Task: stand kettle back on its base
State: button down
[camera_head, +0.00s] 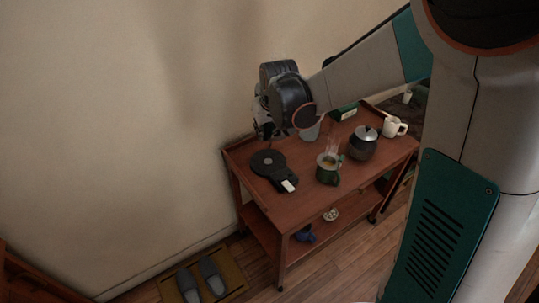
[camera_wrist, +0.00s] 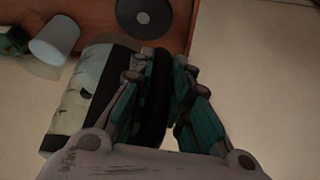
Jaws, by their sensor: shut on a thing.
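The kettle (camera_wrist: 95,72) has a pale, shiny body with dark bands and a black handle (camera_wrist: 156,100). In the wrist view my gripper (camera_wrist: 162,58) is shut on that handle, with the body to the left of the fingers. The kettle is held above the cart. In the head view my gripper (camera_head: 266,131) hangs over the cart's back left corner, and I cannot make out the kettle there. The base (camera_head: 268,162), a black disc with a pale-tipped extension, lies on the cart top below my gripper. It also shows at the top of the wrist view (camera_wrist: 143,14).
The wooden cart (camera_head: 296,208) has a raised rim. A grey cup (camera_head: 310,131) stands behind the base. The wall (camera_head: 140,120) is close on the left.

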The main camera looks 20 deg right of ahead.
notch_tip(320, 180, down, 18)
jog(key=w+b, duration=0.1)
jog(key=b, duration=0.5)
jog(key=shift+w+a+r+b, duration=0.25)
jog(key=shift+a+b, duration=0.15)
jog(key=shift+a, duration=0.05)
jog(key=c, duration=1.6)
grip_release()
jog(key=shift+o, duration=0.6)
jog(key=shift+r, duration=0.1)
